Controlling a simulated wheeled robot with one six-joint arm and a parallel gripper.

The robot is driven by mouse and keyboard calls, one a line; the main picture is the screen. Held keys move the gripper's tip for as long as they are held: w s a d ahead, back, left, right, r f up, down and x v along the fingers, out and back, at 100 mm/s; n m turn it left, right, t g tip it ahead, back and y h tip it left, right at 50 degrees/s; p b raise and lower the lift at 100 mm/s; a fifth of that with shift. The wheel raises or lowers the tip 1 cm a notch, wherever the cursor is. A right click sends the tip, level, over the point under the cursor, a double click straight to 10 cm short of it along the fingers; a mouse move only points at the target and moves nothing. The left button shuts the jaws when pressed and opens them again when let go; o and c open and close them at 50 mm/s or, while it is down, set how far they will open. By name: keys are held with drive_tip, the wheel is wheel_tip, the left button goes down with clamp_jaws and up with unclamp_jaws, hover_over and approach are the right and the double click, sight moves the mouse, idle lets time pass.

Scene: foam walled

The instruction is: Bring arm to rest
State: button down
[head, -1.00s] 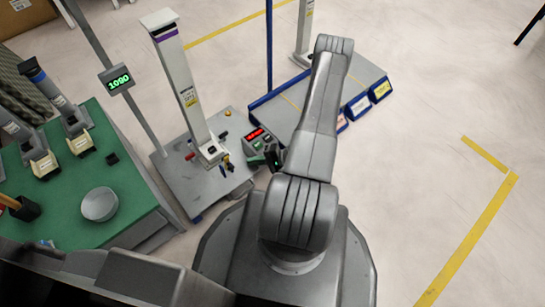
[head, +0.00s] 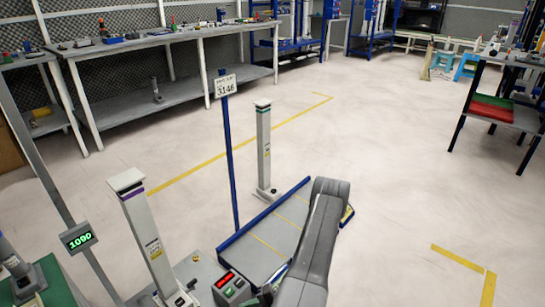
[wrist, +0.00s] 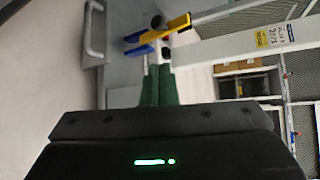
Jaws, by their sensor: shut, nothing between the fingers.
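My gripper (wrist: 159,85) shows in the wrist view as two dark green fingers beyond its black body. The fingers are together, with nothing seen between them. Blue and yellow parts (wrist: 158,38) show just past the fingertips; I cannot tell whether they touch. In the head view my grey arm link (head: 316,232) comes up from the bottom edge and bends down again. The gripper end is mostly hidden beside it at the bottom of that view.
A white post (head: 150,245) stands on the grey cart, and another post (head: 264,150) stands behind. A blue-edged platform (head: 262,243) lies beyond the arm. Open floor (head: 400,170) is at right.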

drive_tip(key=b+x, duration=0.3)
drive_tip(key=x, duration=1)
drive_tip(key=shift+s+a+f+b, duration=0.2)
drive_tip(key=shift+a+b, duration=0.1)
drive_tip(key=shift+b, duration=0.1)
drive_tip(key=shift+r, duration=0.1)
drive_tip(key=p+v, duration=0.4)
drive_tip(key=v, duration=1)
drive_tip(key=a+f+m+h+b, duration=0.1)
drive_tip(key=a+f+b, duration=0.1)
drive_tip(key=a, duration=1.2)
drive_tip(key=shift+s+f+g+h, duration=0.3)
drive_tip(key=shift+f, duration=0.5)
